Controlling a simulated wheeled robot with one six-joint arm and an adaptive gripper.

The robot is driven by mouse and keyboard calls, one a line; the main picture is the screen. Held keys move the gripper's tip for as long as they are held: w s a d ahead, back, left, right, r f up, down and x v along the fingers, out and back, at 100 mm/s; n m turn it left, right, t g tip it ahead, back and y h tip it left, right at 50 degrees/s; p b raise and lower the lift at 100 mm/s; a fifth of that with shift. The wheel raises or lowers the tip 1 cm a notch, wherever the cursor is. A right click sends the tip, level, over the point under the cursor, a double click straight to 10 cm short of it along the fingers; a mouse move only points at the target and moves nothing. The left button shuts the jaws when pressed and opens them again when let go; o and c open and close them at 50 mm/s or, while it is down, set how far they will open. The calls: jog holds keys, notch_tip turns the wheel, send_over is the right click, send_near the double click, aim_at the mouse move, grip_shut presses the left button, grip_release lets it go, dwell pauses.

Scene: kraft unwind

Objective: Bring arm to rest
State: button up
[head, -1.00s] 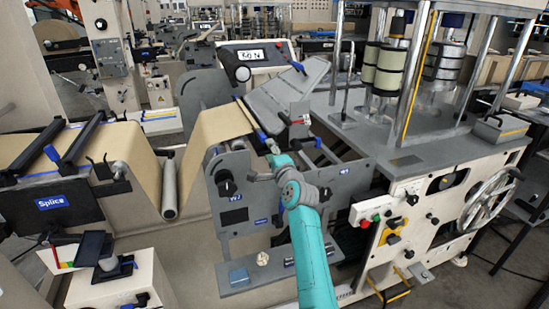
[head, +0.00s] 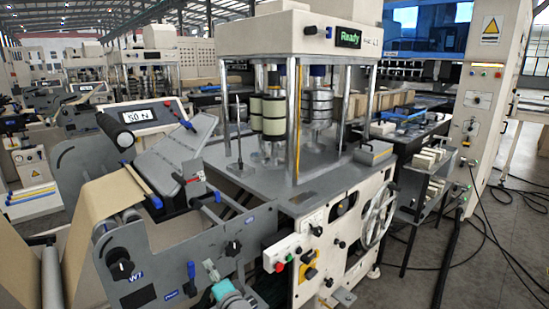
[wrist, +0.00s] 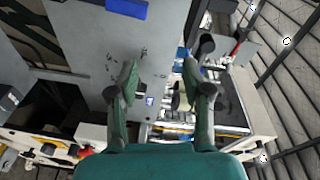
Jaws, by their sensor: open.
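My gripper (wrist: 160,76) shows in the wrist view with its two fingers spread apart and nothing between them. Beyond the fingers are a grey machine panel and part of a floor. In the head view, a teal part of my arm (head: 228,293) shows at the bottom edge, in front of the grey side plate (head: 165,275) of the unwind machine. Most of the arm is below the picture, and the fingers are hard to make out there.
The web of brown paper (head: 100,210) runs at the left. A display reading 50 N (head: 140,115) stands above it. The press unit (head: 300,35) shows "Ready". A handwheel (head: 378,215) juts out at its right. Cables (head: 490,235) lie on the open floor at the right.

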jog(key=s+d+f+n+t+h, duration=0.15)
jog(key=s+d+f+h, duration=0.25)
jog(key=s+d+f, duration=1.5)
jog(key=s+d+n+h, duration=0.1)
jog(key=s+d+h, duration=0.1)
jog(key=s+d, duration=0.55)
jog(key=s+d+n+h, duration=0.15)
jog(key=s+d, duration=0.25)
jog(key=s, duration=0.7)
jog(key=s+d+r+n+h, duration=0.1)
jog(key=s+d+r+n, duration=0.1)
jog(key=s+r, duration=0.5)
jog(key=s+d+r+n+g+h, duration=0.1)
jog(key=s+d+r, duration=0.3)
jog(key=s, duration=1.1)
notch_tip(320, 180, up, 3)
jog(key=shift+s+d+n, duration=0.15)
jog(key=shift+d+n, duration=0.15)
jog(key=shift+n, duration=0.6)
